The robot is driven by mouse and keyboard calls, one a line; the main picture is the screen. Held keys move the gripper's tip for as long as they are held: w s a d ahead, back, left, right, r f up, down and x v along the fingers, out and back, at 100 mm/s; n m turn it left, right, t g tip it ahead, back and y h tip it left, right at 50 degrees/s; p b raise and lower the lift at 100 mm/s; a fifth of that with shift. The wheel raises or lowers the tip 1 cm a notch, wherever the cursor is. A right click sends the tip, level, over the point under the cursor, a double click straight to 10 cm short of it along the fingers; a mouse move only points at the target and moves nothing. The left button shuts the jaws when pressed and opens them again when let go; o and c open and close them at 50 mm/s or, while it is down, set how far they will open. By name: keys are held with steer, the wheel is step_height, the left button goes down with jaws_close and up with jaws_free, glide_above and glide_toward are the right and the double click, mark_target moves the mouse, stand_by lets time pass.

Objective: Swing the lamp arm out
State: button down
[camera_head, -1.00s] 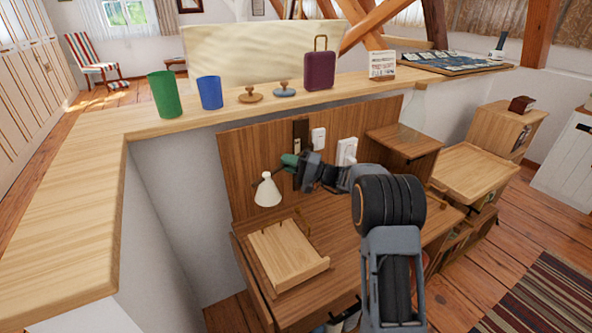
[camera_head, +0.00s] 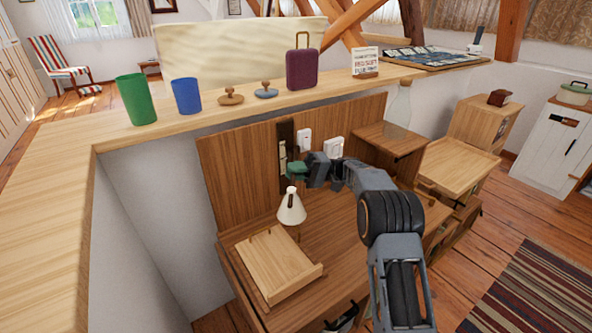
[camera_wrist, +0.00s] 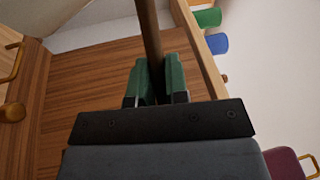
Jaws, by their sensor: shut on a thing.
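The lamp has a white cone shade (camera_head: 291,210), which hangs over the desk in front of the wooden back panel. My gripper (camera_head: 297,170) has green fingertips and is just above the shade, close to the dark upright strip (camera_head: 286,140) on the panel. In the wrist view the green fingers of my gripper (camera_wrist: 153,82) are closed around a brownish bar, the lamp arm (camera_wrist: 149,30). The bar runs up and away from between them. The fingers and wrist hide most of the lamp arm in the head view.
A wooden tray (camera_head: 255,262) lies on the desk below the shade. A ledge (camera_head: 60,230) above carries a green cup (camera_head: 136,98), a blue cup (camera_head: 186,97), stamps and a purple suitcase (camera_head: 302,68). White sockets (camera_head: 333,147) and a small shelf (camera_head: 388,139) are right of my gripper.

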steer(key=shift+r, duration=0.1)
steer(key=c, duration=1.1)
jaws_free()
steer(key=shift+c, duration=0.2)
